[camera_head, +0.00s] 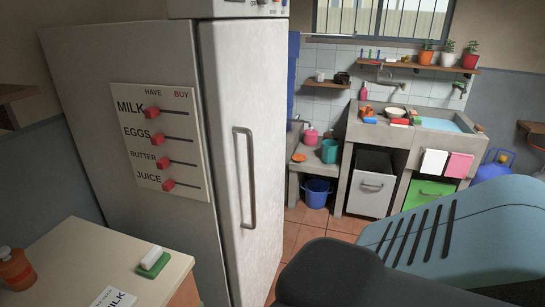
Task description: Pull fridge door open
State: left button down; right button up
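The tall white fridge (95,70) stands at the left of the head view, and its door (215,100) faces right. The door looks shut, with no gap showing at its edge. A vertical metal handle (250,205) is on the door front, with nothing touching it. Neither of my grippers is in view. Only dark and teal links of my own arm fill the lower right, in front of the floor.
A wooden-topped cabinet (70,255) with an orange bottle (16,268) and a green sponge (153,264) stands left of the fridge. Tiled floor (300,235) shows right of the door. Farther back are a sink counter (385,131) and a blue bucket (317,193).

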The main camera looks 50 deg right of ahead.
aim_at(244, 62)
jog(key=z, duration=1.65)
